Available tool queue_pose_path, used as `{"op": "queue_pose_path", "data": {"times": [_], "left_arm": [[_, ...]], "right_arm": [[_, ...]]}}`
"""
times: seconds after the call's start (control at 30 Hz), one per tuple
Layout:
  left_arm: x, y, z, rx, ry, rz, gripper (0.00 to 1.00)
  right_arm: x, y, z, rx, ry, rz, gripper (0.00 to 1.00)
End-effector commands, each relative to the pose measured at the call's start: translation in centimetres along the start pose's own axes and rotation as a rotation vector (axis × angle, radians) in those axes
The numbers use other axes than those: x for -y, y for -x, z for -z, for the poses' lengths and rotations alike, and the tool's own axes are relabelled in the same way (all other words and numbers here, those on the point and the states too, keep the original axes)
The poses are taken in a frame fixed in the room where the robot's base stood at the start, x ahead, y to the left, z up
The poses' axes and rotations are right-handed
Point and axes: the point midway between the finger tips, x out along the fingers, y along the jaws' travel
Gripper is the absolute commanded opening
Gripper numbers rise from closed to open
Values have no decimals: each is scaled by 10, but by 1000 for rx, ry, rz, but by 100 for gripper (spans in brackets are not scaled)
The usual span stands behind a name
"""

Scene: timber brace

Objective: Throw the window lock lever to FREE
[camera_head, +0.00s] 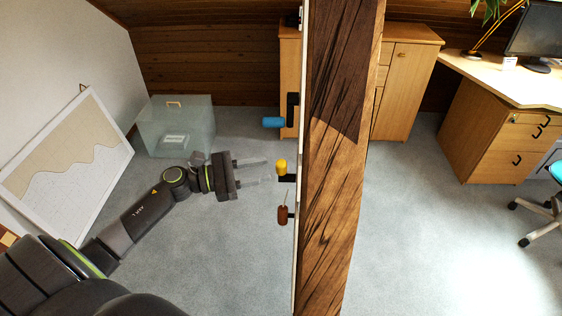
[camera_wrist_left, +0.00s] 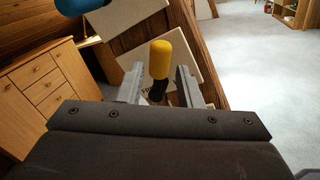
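A yellow-tipped lever (camera_head: 281,167) with a black stem sticks out to the left from the edge-on panel beside the timber post. In the left wrist view the yellow grip (camera_wrist_left: 160,60) stands upright in front of a pale label plate whose text is mostly hidden. In the wrist view the lever appears between the fingers, with gaps on both sides. My right gripper is out of view.
A blue handle (camera_head: 273,122) sticks out above the yellow lever, and a brown-red handle (camera_head: 283,215) sits below it. The timber post (camera_head: 335,190) blocks the middle. A glass box (camera_head: 176,125) and a leaning board (camera_head: 70,150) stand left. Floor under my left arm is clear.

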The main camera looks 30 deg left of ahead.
Motion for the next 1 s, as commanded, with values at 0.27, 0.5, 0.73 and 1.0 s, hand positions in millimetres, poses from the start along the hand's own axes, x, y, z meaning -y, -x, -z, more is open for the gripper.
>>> {"op": "queue_pose_path", "data": {"times": [0.27,0.5,0.73,1.0], "left_arm": [[-1,-42,-3,3,3,-2,32],[0,-59,-1,1,2,-1,32],[0,-60,0,0,0,0,32],[0,-60,0,0,0,0,6]], "right_arm": [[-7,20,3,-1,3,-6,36],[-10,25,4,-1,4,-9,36],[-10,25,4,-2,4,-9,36],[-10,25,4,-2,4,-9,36]]}}
